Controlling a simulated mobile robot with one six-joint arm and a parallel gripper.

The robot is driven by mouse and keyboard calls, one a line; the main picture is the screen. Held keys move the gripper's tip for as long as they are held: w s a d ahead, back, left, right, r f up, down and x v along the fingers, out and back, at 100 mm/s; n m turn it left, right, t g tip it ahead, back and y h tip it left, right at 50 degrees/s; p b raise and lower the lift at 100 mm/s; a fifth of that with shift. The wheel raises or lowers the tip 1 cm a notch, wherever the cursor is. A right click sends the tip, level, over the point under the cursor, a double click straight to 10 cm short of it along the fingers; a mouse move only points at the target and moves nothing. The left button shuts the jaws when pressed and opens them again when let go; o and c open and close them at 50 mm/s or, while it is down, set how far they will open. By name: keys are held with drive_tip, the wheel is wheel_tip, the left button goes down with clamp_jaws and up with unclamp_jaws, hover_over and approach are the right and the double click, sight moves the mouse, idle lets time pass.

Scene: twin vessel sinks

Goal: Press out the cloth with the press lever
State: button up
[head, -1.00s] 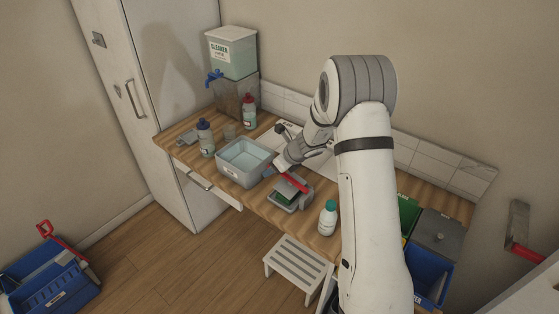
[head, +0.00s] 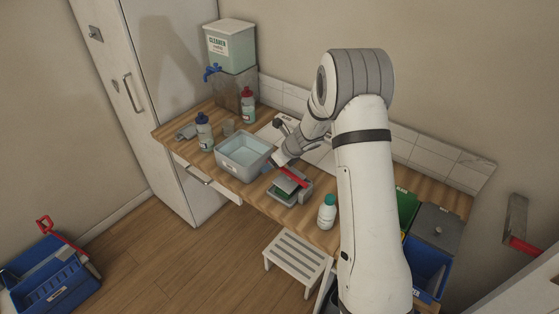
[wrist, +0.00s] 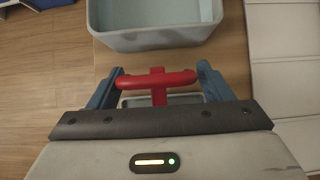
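The press (head: 303,194) stands at the counter's front edge, right of the grey basin. Its red lever (head: 294,177) ends in a T-shaped handle, clear in the wrist view (wrist: 157,80). The grey press plate (head: 286,184) lies low over a green cloth (head: 281,193), of which only a strip shows. My gripper (head: 283,166) is at the lever's handle. In the wrist view my gripper (wrist: 160,78) has its fingers wide apart, one by each end of the handle. Whether they touch the handle is hard to tell.
The water-filled grey basin (head: 244,164) is close left of the press. A white bottle with a teal cap (head: 327,213) stands to its right. More bottles (head: 204,134) and a cleaner dispenser (head: 231,48) are farther left. A stool (head: 297,262) is below.

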sight(286, 170)
drive_tip(key=v, duration=0.7)
drive_tip(key=shift+s+d+r, duration=0.15)
drive_tip(key=shift+r, duration=0.15)
